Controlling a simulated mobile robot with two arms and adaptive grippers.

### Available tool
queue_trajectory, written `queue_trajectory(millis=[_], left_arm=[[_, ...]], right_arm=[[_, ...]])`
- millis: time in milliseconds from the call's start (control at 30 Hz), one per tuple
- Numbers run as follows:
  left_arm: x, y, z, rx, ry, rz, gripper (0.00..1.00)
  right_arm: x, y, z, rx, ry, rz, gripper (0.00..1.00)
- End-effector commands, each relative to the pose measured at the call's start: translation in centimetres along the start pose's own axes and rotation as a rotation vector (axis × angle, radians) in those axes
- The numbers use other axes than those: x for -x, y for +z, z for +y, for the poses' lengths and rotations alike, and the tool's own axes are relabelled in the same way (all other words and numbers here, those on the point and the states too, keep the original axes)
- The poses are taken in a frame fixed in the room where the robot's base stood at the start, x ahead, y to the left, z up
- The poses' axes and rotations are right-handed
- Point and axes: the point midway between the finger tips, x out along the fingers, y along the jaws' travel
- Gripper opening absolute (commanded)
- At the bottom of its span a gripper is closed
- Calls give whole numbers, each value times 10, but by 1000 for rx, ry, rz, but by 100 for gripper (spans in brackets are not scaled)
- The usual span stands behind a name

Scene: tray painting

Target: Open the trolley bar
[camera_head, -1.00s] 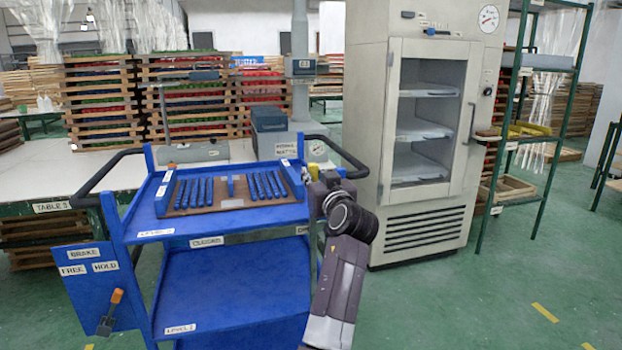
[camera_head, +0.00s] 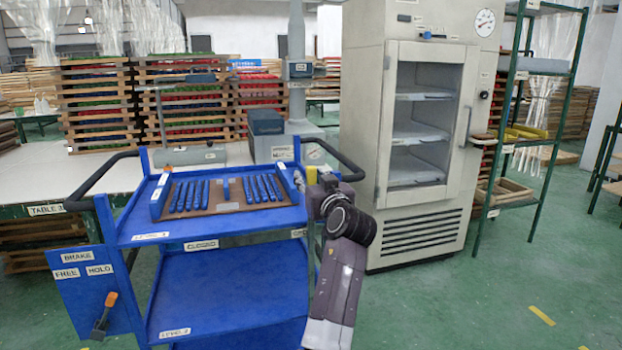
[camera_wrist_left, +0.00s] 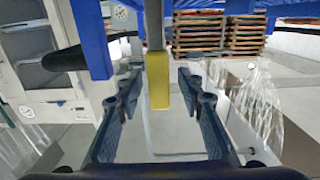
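The blue trolley (camera_head: 225,232) stands in front of me with labels CLOSED and, partly hidden, OPEN on its top front edge. A yellow block (camera_head: 311,175) shows at its right end, by my left gripper (camera_head: 315,186). In the left wrist view the yellow block (camera_wrist_left: 158,82) sits on the end of a grey bar (camera_wrist_left: 154,25). The fingers of my left gripper (camera_wrist_left: 158,72) are open, one on each side of the block, with gaps on both sides. The right gripper is not in view.
Rows of blue strips lie in a brown tray (camera_head: 228,208) on the trolley top. Black handles (camera_head: 335,156) curve out from both ends. A brake lever (camera_head: 106,312) is on the left panel. A white cabinet (camera_head: 420,225) stands behind to the right. Green floor is clear at right.

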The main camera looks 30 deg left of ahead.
Motion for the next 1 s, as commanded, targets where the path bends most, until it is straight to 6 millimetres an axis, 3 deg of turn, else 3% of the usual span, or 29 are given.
queue_trajectory(millis=[500,1000], left_arm=[[68,1,1,0,2,-1,35],[75,-5,2,-46,1,-1,35]], right_arm=[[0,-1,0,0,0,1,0],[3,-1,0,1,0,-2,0]])
